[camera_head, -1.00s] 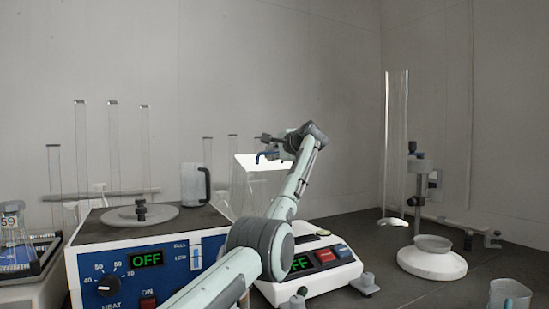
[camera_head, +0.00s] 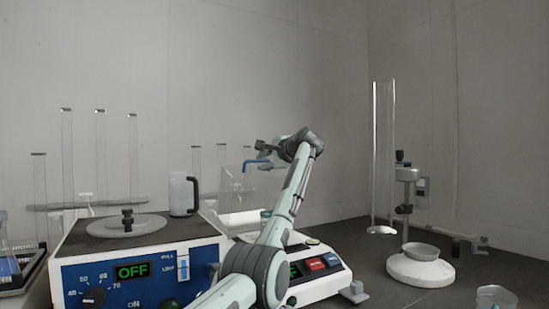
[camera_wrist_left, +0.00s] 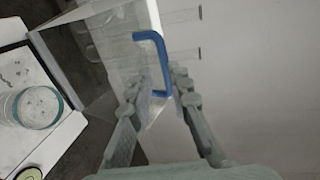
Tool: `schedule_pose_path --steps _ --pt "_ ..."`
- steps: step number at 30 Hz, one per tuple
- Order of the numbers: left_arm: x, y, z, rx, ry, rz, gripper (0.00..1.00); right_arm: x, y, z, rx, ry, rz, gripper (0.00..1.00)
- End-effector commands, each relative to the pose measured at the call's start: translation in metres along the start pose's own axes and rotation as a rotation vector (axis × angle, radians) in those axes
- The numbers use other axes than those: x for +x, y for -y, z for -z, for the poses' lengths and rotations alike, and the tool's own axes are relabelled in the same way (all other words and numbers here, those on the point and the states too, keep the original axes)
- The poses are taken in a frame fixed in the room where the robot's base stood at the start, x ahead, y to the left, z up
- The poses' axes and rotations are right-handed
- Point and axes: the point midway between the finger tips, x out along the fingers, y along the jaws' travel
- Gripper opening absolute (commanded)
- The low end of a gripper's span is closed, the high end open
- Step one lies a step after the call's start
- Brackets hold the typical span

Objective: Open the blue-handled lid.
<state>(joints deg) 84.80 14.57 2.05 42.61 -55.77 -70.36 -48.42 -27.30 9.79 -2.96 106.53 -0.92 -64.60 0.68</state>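The blue handle (camera_head: 257,163) shows beside my left gripper (camera_head: 268,149) in the head view, above the balance. In the left wrist view the blue handle (camera_wrist_left: 155,65) is a bent bar on a clear panel, with one leg between my left gripper's fingertips (camera_wrist_left: 160,82). The fingers look apart, with gaps beside the bar; a firm hold does not show. The clear lid (camera_head: 234,180) is faint against the wall, and its exact tilt is hard to tell. My right gripper is out of view.
The balance (camera_head: 322,272) stands under my left arm. A clear tube (camera_head: 384,155) and a white-based stand (camera_head: 420,269) are at right. Dark bench space lies between.

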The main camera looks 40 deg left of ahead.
Motion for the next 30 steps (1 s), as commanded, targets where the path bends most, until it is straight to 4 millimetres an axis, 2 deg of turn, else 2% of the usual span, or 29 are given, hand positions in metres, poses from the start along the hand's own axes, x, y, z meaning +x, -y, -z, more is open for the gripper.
schedule_pose_path --steps 1,6,13,18,26,28,30 --pt "-0.013 0.0 0.002 -0.001 -0.004 0.004 0.19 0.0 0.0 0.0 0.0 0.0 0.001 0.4" --pt "-0.051 0.0 0.002 -0.001 -0.005 0.003 0.19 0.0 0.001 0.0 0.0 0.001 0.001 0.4" --pt "-0.085 0.001 0.001 -0.001 -0.003 0.002 0.19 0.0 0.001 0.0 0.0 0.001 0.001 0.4" --pt "-0.092 0.001 0.0 -0.001 -0.001 0.001 0.19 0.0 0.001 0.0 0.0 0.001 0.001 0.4" --pt "-0.092 0.001 0.0 -0.003 -0.002 0.0 0.19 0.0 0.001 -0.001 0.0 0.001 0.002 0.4" --pt "-0.088 0.002 -0.005 -0.046 -0.005 -0.018 0.19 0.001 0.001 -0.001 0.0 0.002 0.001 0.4" --pt "-0.079 0.004 -0.017 -0.177 -0.014 -0.074 0.19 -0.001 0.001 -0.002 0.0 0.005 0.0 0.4"
